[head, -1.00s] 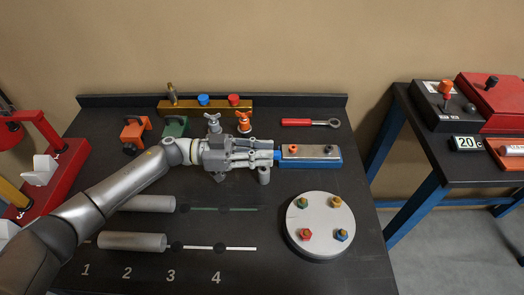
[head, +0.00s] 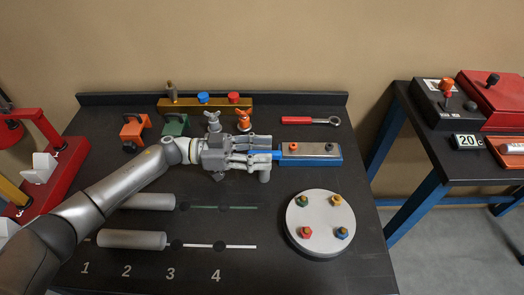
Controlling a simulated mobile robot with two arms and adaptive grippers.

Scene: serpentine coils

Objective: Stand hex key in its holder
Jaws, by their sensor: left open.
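My left gripper (head: 270,149) is open at the middle of the bench, its fingers pointing right toward the left end of a blue block with a grey top (head: 310,149). A small upright grey cylinder (head: 264,176) shows just below the fingers. It may be the holder, but the gripper covers its upper part. I cannot make out a hex key; it may be hidden by the fingers or too small to tell. My right gripper is not in view.
A round plate (head: 320,216) with coloured knobs is at lower right. A red-handled ring tool (head: 310,120) lies behind the block. A brass bar (head: 184,106) and two wing-topped fittings (head: 243,121) stand behind my gripper. Grey cylinders (head: 132,239) lie at the front left.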

